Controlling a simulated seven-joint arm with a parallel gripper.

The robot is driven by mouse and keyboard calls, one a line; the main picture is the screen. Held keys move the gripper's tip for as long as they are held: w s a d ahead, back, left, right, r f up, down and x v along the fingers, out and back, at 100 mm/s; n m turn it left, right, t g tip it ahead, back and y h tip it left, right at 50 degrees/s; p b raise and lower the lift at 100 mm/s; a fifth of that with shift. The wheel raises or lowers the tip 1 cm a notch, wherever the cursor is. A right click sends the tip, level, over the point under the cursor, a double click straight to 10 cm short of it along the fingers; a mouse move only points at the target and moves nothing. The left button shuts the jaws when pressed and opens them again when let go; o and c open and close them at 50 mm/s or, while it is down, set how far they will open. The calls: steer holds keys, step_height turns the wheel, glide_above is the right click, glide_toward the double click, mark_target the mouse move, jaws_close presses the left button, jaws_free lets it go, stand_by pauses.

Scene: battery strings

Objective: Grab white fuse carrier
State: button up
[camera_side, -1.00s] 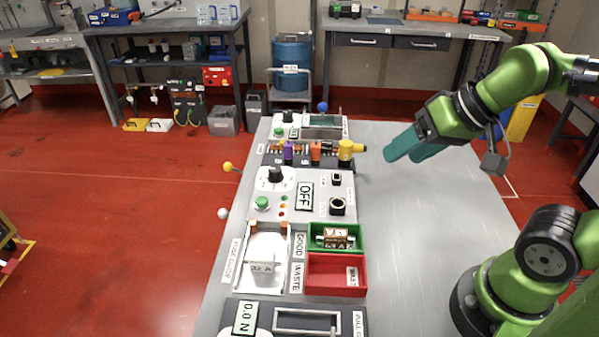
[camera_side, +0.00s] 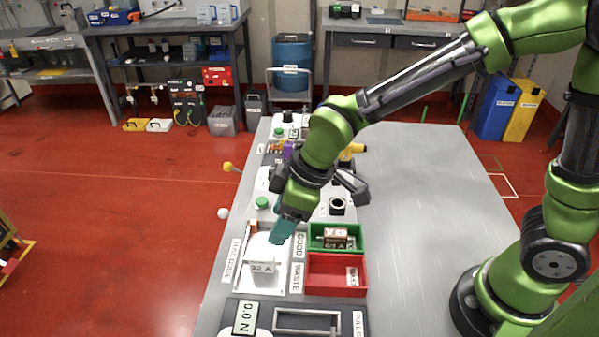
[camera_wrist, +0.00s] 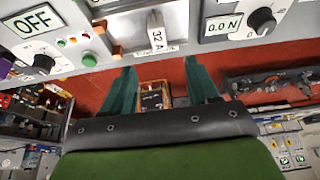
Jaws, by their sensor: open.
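The white fuse carrier (camera_side: 264,267) stands in a white tray (camera_side: 241,284) at the table's left edge, with a "32 A" label on its front. In the wrist view the carrier (camera_wrist: 156,30) shows beyond and roughly between my two teal fingers. My gripper (camera_side: 278,236) points down, just above and behind the carrier. In the wrist view my gripper (camera_wrist: 158,63) is open, with nothing between its fingers. I cannot tell whether a finger touches the carrier.
Right of the white tray are a green GOOD bin (camera_side: 318,230) holding a brown-and-white part (camera_side: 335,236), and an empty red WASTE bin (camera_side: 322,285). A pull gauge (camera_side: 245,318) reading 0.0 N lies in front. The table's right side is clear.

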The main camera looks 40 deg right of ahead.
mark_target(262, 254)
steer(key=x, duration=1.2)
steer(key=shift+w+d+f, duration=0.1)
steer(key=shift+f, duration=0.25)
